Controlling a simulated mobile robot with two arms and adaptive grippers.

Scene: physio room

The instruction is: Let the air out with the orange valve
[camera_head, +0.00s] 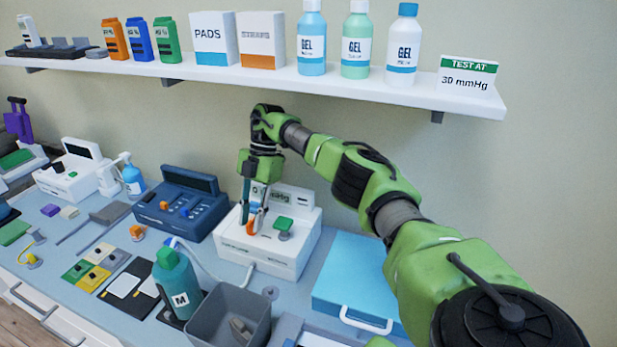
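The white device (270,258) stands on the counter with an upright display panel at its back and a green key on its top. The orange valve (251,229) is on the device's top, left of the green key (284,225), and shows only in part. My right gripper (252,216) points down at the orange valve, with its fingers right at it and partly hiding it. I cannot tell whether the fingers grip the valve or only stand around it. The display panel is partly behind the gripper. My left gripper is not in view.
A blue device (182,205) stands left of the white one, and a light blue case (350,275) lies to its right. A grey bin (230,315) and a green bottle marked M (176,283) stand in front. The shelf (330,90) above holds boxes, bottles and a "30 mmHg" sign (468,75).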

